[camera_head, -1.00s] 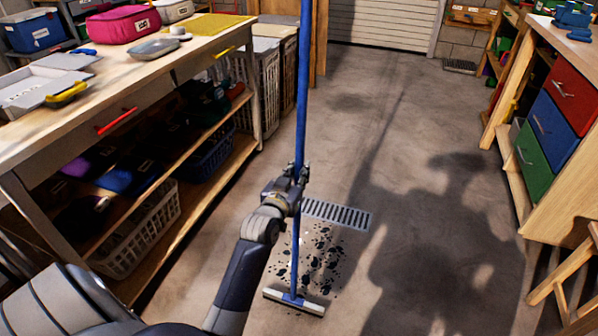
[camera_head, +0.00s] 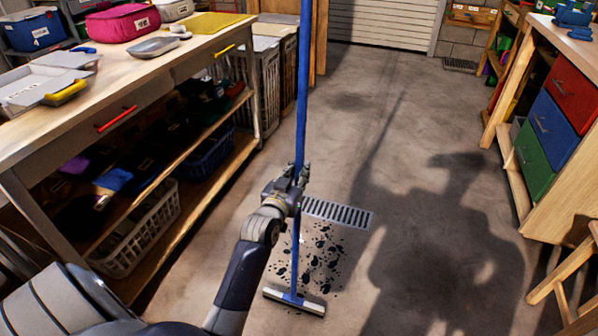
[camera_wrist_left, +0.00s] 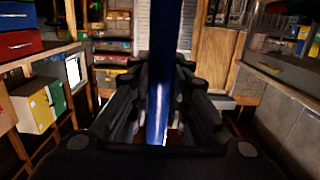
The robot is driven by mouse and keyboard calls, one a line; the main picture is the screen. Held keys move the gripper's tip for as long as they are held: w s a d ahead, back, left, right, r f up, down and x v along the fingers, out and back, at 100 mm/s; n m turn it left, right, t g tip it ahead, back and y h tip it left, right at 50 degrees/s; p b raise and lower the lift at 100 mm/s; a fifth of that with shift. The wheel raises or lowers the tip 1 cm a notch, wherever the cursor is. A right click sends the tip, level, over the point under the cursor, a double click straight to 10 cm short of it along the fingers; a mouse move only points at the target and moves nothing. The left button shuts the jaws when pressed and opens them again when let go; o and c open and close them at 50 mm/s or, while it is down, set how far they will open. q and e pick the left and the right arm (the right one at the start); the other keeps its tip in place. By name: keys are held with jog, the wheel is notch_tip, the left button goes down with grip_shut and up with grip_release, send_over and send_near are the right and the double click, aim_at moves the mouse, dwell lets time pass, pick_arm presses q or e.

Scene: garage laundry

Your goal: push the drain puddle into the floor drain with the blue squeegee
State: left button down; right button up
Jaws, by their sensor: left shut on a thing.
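The blue squeegee (camera_head: 302,95) stands nearly upright, its wide head (camera_head: 294,300) on the floor at the near side of the puddle. My left gripper (camera_head: 290,182) is shut on the squeegee's pole partway up. The pole also runs between the fingers in the left wrist view (camera_wrist_left: 160,75). The drain puddle (camera_head: 316,262) is a patch of dark spots on the concrete between the squeegee head and the drain. The floor drain (camera_head: 340,213) is a slotted grate just beyond the puddle; the gripper is close to its left end in the picture. My right gripper is not in view.
A wooden workbench (camera_head: 150,75) with shelves and baskets (camera_head: 140,235) runs along the left. A cabinet with coloured drawers (camera_head: 548,130) and a wooden stool (camera_head: 570,280) stand at the right. The floor (camera_head: 400,130) beyond the drain is clear.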

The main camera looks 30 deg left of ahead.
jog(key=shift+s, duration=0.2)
pick_arm(q)
jog(key=shift+f, duration=0.2)
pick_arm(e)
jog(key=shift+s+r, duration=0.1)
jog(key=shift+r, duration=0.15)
